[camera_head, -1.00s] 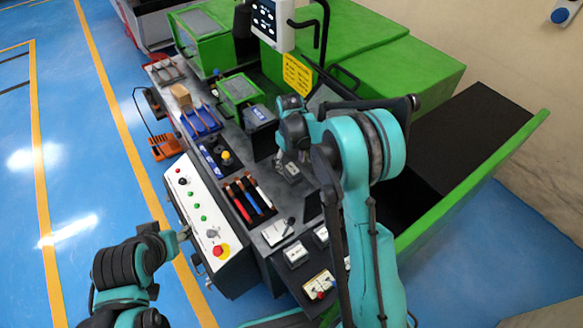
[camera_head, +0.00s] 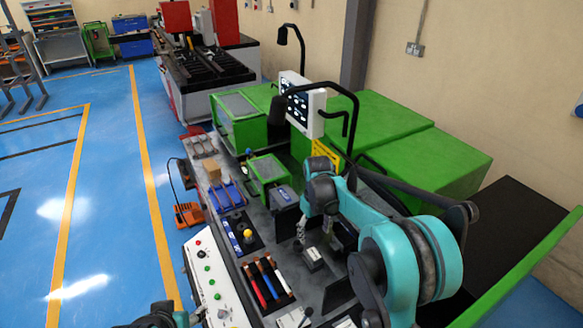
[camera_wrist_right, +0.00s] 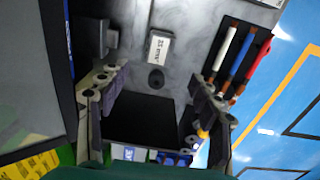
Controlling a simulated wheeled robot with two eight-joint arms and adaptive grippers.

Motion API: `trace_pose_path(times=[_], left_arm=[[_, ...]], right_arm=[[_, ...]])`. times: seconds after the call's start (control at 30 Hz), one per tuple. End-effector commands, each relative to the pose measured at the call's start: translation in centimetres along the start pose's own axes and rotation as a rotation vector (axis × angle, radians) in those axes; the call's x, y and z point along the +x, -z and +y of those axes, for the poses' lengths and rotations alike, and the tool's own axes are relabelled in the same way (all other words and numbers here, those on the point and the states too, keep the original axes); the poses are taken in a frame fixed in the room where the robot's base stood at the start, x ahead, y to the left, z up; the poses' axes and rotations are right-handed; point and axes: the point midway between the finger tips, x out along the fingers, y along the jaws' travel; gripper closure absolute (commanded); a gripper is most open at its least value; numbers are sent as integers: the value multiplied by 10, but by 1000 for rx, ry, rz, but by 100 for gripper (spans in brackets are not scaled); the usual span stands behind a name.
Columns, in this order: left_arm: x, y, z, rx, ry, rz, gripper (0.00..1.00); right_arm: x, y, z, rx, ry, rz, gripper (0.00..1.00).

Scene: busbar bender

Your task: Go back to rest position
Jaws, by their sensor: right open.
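My right gripper (camera_head: 320,233) hangs over the grey bench of the green machine, its two fingers apart. In the right wrist view the gripper (camera_wrist_right: 157,103) is open, with nothing between its fingertips. A small labelled grey block (camera_head: 314,258) sits on the bench below it, and it also shows in the right wrist view (camera_wrist_right: 160,48), apart from the fingers. Part of my left arm (camera_head: 160,317) shows at the bottom edge, and its gripper is out of the picture.
A rack with red, blue and white-handled tools (camera_head: 266,280) and a white control panel (camera_head: 212,278) lie left of my right gripper. A blue tray (camera_head: 228,195) is farther back. A screen (camera_head: 301,103) on an arm stands behind. Blue floor (camera_head: 110,220) is open at left.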

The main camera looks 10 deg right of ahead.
Motion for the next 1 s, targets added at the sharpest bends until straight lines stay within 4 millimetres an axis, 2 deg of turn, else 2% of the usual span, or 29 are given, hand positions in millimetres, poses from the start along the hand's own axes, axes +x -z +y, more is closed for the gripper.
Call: trace_pose_path(times=[0.13,0.27,0.4,0.6,0.77,0.9,1.0], left_arm=[[1,0,0,0,0,0,51],[3,-2,0,0,0,0,51],[6,-4,0,0,0,0,51],[10,-8,0,0,0,0,51],[14,-10,0,0,0,0,51],[17,-12,0,0,0,0,51],[18,-13,0,0,0,0,51]], right_arm=[[-6,-5,-1,7,-3,11,36],[-29,-25,-7,36,-18,61,36],[-60,-63,-19,89,-41,151,36],[-86,-122,-38,169,-68,291,36],[-88,-171,-54,232,-82,403,36],[-79,-207,-67,282,-89,497,36],[-69,-226,-73,311,-91,549,36]])
